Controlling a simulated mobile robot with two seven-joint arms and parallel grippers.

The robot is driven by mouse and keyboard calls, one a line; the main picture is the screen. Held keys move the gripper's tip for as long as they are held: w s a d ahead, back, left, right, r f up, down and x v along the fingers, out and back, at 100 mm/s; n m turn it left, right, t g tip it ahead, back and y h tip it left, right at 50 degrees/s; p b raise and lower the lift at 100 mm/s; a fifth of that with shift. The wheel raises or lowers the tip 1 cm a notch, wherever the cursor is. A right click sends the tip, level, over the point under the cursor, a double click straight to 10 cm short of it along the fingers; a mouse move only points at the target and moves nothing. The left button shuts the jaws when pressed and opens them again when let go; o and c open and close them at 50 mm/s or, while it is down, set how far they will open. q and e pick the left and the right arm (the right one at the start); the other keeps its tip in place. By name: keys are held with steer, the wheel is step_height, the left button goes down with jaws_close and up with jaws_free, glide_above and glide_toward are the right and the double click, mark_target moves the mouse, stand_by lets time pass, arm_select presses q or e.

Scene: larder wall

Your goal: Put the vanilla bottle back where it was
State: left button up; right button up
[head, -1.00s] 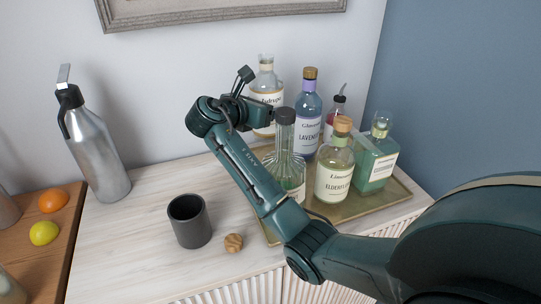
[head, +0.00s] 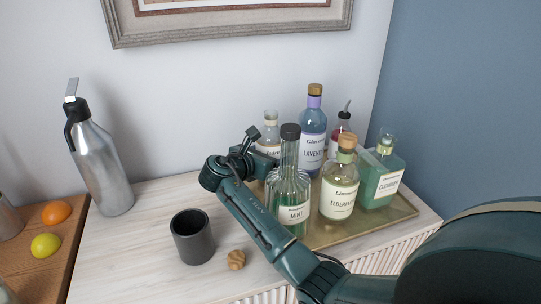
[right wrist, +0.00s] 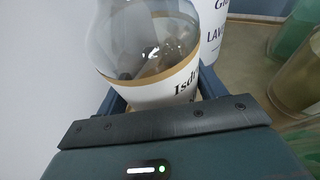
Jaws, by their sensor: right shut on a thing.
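A clear bottle with a cream label (head: 270,125) stands at the back left of the brass tray (head: 385,219). Its label is mostly hidden; I cannot read "vanilla" on it. It also shows close up in the right wrist view (right wrist: 150,50), with clear glass shoulders and a gold-edged label. My right gripper (head: 267,150) is shut around this bottle, with fingers on both sides. The bottle looks upright; its base is hidden, so I cannot tell whether it touches the tray. My left gripper is not in view.
Mint (head: 292,205), lavender (head: 312,135), elderflower (head: 338,190) and green (head: 380,175) bottles crowd the tray, with a red spouted bottle (head: 338,130) behind. A dark cup (head: 192,238), wooden stopper (head: 236,260) and metal flask (head: 100,160) stand left.

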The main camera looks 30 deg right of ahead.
steer(key=shift+r, duration=0.15)
steer(key=o, duration=1.6)
steer(key=shift+f, duration=0.2)
steer(key=shift+c, duration=0.2)
steer(key=shift+s+a+r, duration=0.1)
steer(key=shift+a+r, duration=0.1)
steer(key=shift+a, duration=0.1)
steer(key=v, duration=1.1)
steer(key=shift+a+r, duration=0.1)
steer(key=shift+r, duration=0.05)
